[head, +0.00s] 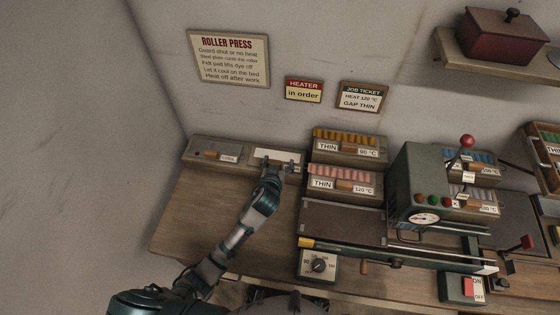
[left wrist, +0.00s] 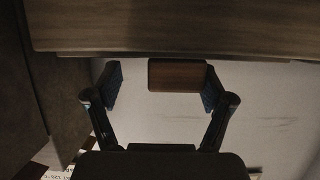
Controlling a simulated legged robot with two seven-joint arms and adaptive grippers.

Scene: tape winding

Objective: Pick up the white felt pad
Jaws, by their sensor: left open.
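The white felt pad (head: 276,155) appears as a pale rectangle at the back of the wooden bench, between the grey tray and the colored racks. In the head view, my left gripper (head: 280,165) is at its front edge and covers part of it. In the left wrist view, my left gripper (left wrist: 162,85) is open, with a brown wooden block (left wrist: 177,75) between its fingertips. My right gripper is not in view.
A grey tray (head: 207,146) stands left of the pad. The yellow rack (head: 345,139) and pink rack (head: 338,171) are close on the right. The green roller press (head: 422,180) stands further right. The bench's left front (head: 190,215) is clear.

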